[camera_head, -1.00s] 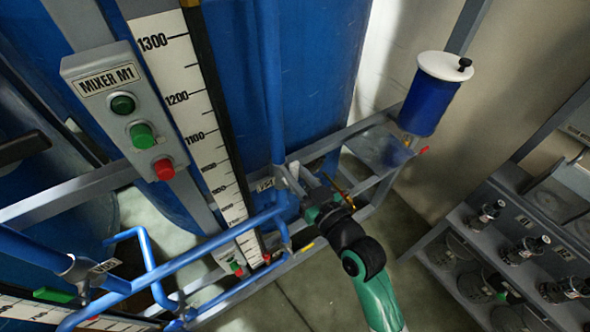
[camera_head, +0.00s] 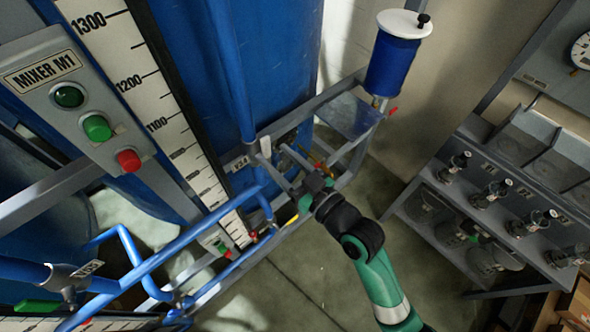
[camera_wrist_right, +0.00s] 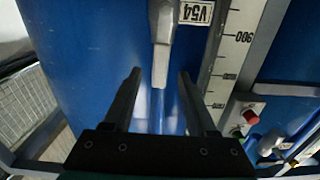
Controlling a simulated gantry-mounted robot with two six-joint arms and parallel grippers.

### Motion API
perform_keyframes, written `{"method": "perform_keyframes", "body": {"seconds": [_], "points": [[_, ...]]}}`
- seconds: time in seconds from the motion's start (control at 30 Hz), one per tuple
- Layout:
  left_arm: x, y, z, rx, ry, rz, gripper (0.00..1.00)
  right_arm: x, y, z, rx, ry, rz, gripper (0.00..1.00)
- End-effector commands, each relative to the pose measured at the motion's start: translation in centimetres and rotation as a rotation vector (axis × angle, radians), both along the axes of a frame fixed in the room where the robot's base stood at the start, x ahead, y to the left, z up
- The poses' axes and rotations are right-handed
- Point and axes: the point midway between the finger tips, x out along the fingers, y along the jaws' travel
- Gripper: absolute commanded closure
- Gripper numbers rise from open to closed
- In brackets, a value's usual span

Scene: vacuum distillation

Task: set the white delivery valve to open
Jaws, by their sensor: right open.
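In the right wrist view, a pale grey-white valve handle (camera_wrist_right: 161,45) hangs straight down in front of the blue tank, beside an upside-down label reading V54 (camera_wrist_right: 196,13). My right gripper (camera_wrist_right: 158,75) is open and empty. The handle's lower end shows in the gap between its fingertips; I see no contact, and the depth between them is hard to tell. In the head view my right gripper (camera_head: 270,152) reaches up-left to the blue pipe beside the tank, near the small label (camera_head: 239,164). The valve is hard to make out there. My left gripper is out of view.
The mixer M1 button box (camera_head: 92,104) and level scale (camera_head: 165,118) stand left of the gripper. Blue pipes (camera_head: 150,265) run below-left. A blue pot with white lid (camera_head: 392,62) stands upper right. A rack with several valves (camera_head: 500,195) is at right.

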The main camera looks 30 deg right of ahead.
Motion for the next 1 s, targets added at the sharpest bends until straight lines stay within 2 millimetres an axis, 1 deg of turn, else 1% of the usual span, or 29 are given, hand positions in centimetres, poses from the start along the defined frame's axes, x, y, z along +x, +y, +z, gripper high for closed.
{"method": "perform_keyframes", "body": {"seconds": [0.03, 0.1, 0.2, 0.33, 0.47, 0.9, 0.97, 1.0], "points": [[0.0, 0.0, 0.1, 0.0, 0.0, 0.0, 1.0, -1.3, -0.3, 0.0, 0.0, 0.001, -0.002, 0.43], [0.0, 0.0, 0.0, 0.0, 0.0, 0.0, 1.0, -3.0, -0.7, -0.1, 0.001, 0.001, -0.001, 0.43], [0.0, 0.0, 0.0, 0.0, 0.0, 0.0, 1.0, -4.9, -1.2, -0.1, 0.0, 0.001, -0.002, 0.43], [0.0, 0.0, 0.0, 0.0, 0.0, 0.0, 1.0, -6.3, -1.5, 0.0, 0.001, 0.0, 0.0, 0.43], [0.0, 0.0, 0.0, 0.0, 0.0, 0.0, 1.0, -6.7, -1.6, 0.0, 0.0, -0.001, 0.0, 0.43], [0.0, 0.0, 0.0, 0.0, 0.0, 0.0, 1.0, -6.6, -1.5, 0.0, 0.0, 0.0, 0.001, 0.43], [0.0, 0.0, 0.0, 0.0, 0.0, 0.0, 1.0, -6.5, -1.4, 0.4, 0.0, -0.008, 0.004, 0.43], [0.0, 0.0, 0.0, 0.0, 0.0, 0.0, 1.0, -6.2, -1.3, 1.1, -0.001, -0.024, 0.006, 0.43]]}}
